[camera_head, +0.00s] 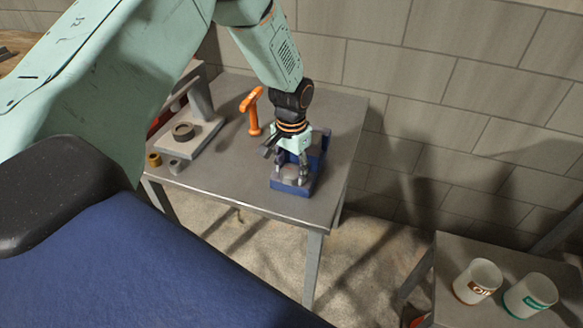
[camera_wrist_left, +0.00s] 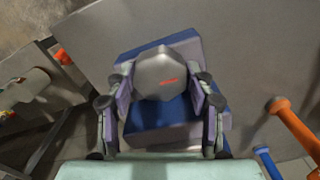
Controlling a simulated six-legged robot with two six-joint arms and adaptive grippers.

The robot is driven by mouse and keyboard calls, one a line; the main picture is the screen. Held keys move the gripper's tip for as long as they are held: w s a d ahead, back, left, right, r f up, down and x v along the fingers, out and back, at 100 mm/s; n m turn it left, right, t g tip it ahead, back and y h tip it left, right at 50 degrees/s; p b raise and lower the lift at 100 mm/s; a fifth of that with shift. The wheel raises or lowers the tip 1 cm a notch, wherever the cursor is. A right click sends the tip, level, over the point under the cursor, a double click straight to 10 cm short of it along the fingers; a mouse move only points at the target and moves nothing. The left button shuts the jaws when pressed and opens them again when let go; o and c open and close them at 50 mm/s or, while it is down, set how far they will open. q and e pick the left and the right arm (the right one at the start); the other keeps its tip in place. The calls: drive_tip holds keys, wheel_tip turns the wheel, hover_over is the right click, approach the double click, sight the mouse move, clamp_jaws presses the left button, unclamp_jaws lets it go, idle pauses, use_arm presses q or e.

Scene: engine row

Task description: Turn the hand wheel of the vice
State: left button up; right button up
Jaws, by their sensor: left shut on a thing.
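The blue vice (camera_head: 308,184) stands near the front right part of the grey metal table. In the left wrist view the vice (camera_wrist_left: 160,134) lies straight below the gripper. Its hand wheel (camera_wrist_left: 160,72) is a grey, many-sided knob with a small red mark on top. My left gripper (camera_head: 291,173) reaches down over the vice from above. In the left wrist view the left gripper (camera_wrist_left: 158,90) has its fingers on both sides of the wheel, shut on it. The fingers partly hide the wheel in the head view. My right gripper is in neither view.
An orange T-shaped tool (camera_head: 253,112) stands behind and left of the gripper. A grey stand with a dark ring (camera_head: 183,130) and small nuts (camera_head: 154,159) are at the table's left. A lower right table holds two white cups (camera_head: 477,281). A block wall (camera_head: 430,90) stands behind.

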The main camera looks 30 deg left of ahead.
sight(291, 171)
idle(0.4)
use_arm(q)
drive_tip(key=o, duration=0.9)
drive_tip(key=shift+r, duration=0.1)
wheel_tip(291, 171, up, 12)
drive_tip(key=shift+o, duration=0.3)
drive_tip(key=shift+s, duration=0.1)
